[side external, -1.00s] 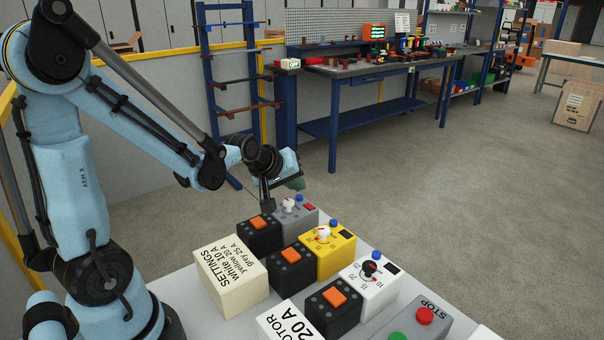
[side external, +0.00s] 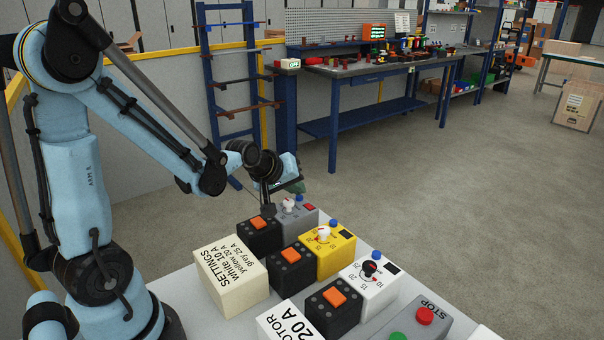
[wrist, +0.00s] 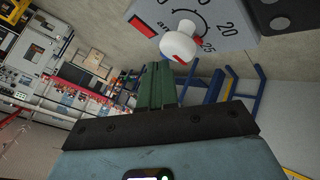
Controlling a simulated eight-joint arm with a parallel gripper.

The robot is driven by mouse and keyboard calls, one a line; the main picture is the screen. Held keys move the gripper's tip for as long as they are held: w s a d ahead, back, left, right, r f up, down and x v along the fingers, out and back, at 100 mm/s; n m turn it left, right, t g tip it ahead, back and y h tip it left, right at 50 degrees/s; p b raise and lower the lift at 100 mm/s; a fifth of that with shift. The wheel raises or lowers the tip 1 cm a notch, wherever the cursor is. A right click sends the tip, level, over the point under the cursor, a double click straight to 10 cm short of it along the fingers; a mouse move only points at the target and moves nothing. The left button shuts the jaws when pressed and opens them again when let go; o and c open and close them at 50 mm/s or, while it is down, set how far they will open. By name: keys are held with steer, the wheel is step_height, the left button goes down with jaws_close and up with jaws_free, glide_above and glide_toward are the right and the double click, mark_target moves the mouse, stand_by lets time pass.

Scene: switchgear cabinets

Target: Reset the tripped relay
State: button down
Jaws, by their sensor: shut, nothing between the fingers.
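Three relays stand in a row on the light table: grey (side external: 296,218), yellow (side external: 334,256) and white (side external: 372,287). Each has a dial and a blue button on top. The grey relay has a red window (side external: 310,207); the windows on the yellow and white ones are dark. My gripper (side external: 299,187) is over the far end of the grey relay, close to its blue button (side external: 299,198). Its green fingers (wrist: 156,86) are shut and empty. In the wrist view the grey relay's white knob (wrist: 178,46) is just beyond them. Contact cannot be told.
Black blocks with orange tops (side external: 259,234) stand beside the relays. A settings card block (side external: 231,275) reads white 10 A, yellow 20 A, grey 25 A. A motor label block (side external: 290,323) and a stop box (side external: 425,316) are in front. Open floor lies right.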

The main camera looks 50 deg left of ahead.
mark_target(296, 201)
steer(key=shift+f, duration=0.25)
stand_by(0.3)
steer(key=shift+r, duration=0.9)
step_height(296, 201, up, 5)
stand_by(0.6)
steer(key=shift+d, duration=0.1)
steer(key=s+d+m, duration=0.3)
steer(key=s+d, duration=0.1)
steer(key=s+d+m+g+h, duration=0.1)
steer(key=s+d+m, duration=0.3)
steer(key=s+d+m+g+h, duration=0.1)
steer(key=s+d+m, duration=0.3)
steer(key=shift+f, duration=0.3)
